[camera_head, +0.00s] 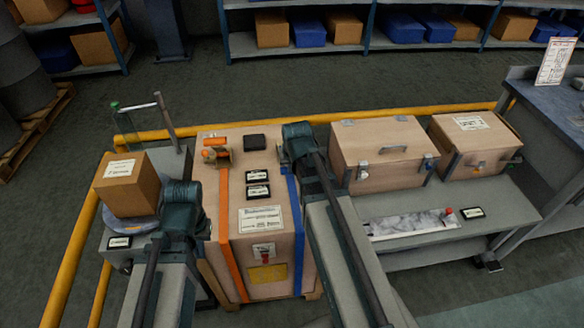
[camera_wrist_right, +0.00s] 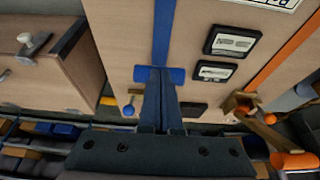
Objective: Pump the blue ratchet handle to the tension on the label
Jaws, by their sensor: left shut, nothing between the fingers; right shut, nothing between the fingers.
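A blue strap (camera_head: 294,205) runs down the front of the wooden crate (camera_head: 221,245). In the right wrist view the blue strap (camera_wrist_right: 164,30) leads to the blue ratchet (camera_wrist_right: 143,74), with a blue knob (camera_wrist_right: 128,110) beside it. My right gripper (camera_wrist_right: 160,75) is shut and empty, its fingers over the ratchet; contact cannot be told. In the head view my right arm hides the ratchet. A paper label (camera_head: 262,219) and two small black displays (camera_head: 257,182) sit on the crate; their text is unreadable. My left gripper (camera_head: 184,190) is shut and empty beside the carton.
An orange strap (camera_head: 227,235) and orange ratchet (camera_head: 216,150) lie left of the blue strap. A carton (camera_head: 128,185) stands at the left. Two wooden boxes (camera_head: 378,150) stand on a grey bench at the right. A yellow rail (camera_head: 85,232) borders the area.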

